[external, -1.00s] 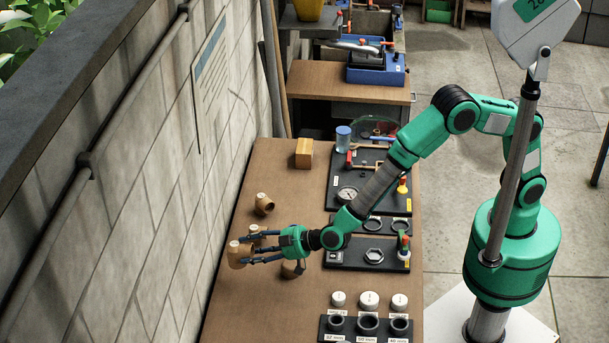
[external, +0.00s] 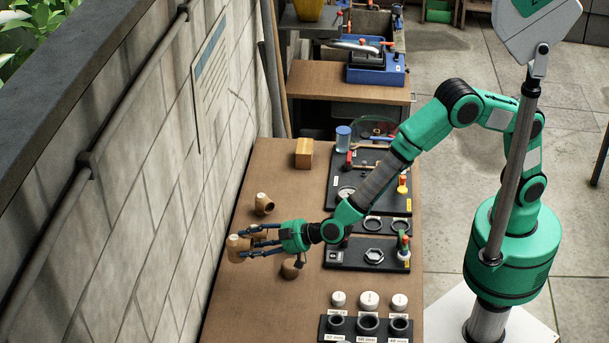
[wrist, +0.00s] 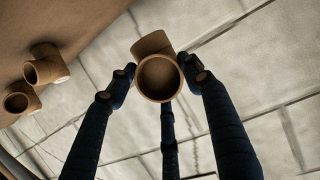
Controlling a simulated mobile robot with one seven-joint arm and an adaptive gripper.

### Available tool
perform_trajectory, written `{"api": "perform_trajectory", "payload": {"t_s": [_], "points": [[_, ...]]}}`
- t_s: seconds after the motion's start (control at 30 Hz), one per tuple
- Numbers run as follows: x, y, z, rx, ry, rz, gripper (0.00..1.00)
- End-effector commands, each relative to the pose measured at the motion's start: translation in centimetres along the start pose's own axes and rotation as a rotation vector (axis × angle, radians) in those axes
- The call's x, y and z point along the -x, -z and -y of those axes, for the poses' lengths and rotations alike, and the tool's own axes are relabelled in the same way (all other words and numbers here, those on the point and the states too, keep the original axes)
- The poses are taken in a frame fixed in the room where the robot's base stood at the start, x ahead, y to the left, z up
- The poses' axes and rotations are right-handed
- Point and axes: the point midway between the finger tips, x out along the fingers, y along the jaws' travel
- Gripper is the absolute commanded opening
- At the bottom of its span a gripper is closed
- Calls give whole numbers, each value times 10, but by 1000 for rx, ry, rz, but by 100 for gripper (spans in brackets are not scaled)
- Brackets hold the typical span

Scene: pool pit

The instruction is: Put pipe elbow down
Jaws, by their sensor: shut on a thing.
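My gripper (external: 257,242) has dark blue fingers and is shut on a brown pipe elbow (external: 238,249) at the left side of the wooden bench, near the block wall. In the wrist view the held elbow (wrist: 160,76) sits between the fingertips (wrist: 158,74), with one round mouth facing the camera. I cannot tell how high it is above the bench. Another brown elbow (external: 264,204) lies on the bench farther back. One more elbow (external: 291,269) is partly hidden beneath my gripper. Two loose elbows show at the left of the wrist view (wrist: 46,66).
The wooden bench (external: 229,312) is bare at its front left. The block wall (external: 150,190) rises close on the left. A wooden block (external: 304,153) stands at the back. Black fitting boards (external: 342,257) and white caps (external: 369,300) occupy the right side.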

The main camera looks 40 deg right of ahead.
Motion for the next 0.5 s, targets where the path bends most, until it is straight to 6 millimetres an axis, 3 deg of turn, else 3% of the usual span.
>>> {"api": "perform_trajectory", "payload": {"t_s": [0.27, 0.5], "points": [[2, 4, -1, 0, 0, -2, 20], [12, 30, -5, -1, 0, -2, 20]]}}
